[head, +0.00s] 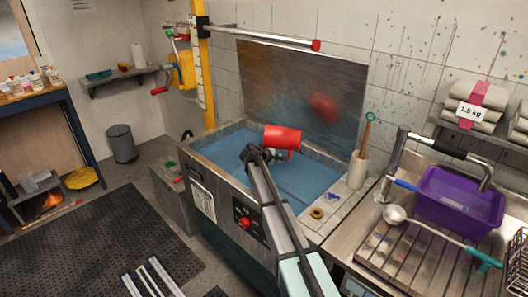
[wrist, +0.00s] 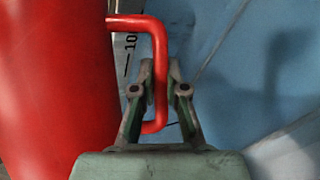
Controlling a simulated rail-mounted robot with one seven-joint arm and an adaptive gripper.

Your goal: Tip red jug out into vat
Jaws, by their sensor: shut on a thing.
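The red jug (head: 283,138) is held in the air over the vat (head: 207,185) in the head view. It lies on its side, tilted well over. In the wrist view its body (wrist: 50,80) fills the left side and its red handle (wrist: 160,75) runs between the jaws. My gripper (wrist: 165,90) is shut on that handle. In the head view my gripper (head: 270,155) is just below the jug and partly hidden by my arm. The vat holds a flat blue surface. I cannot see whether anything is flowing from the jug.
A metal splash panel (head: 300,90) stands behind the vat, and a rail with a red end (head: 265,38) runs above it. A white cylinder with a stick (head: 357,170) stands at the vat's right. A purple tub (head: 458,200) and ladle (head: 395,214) are on the right counter.

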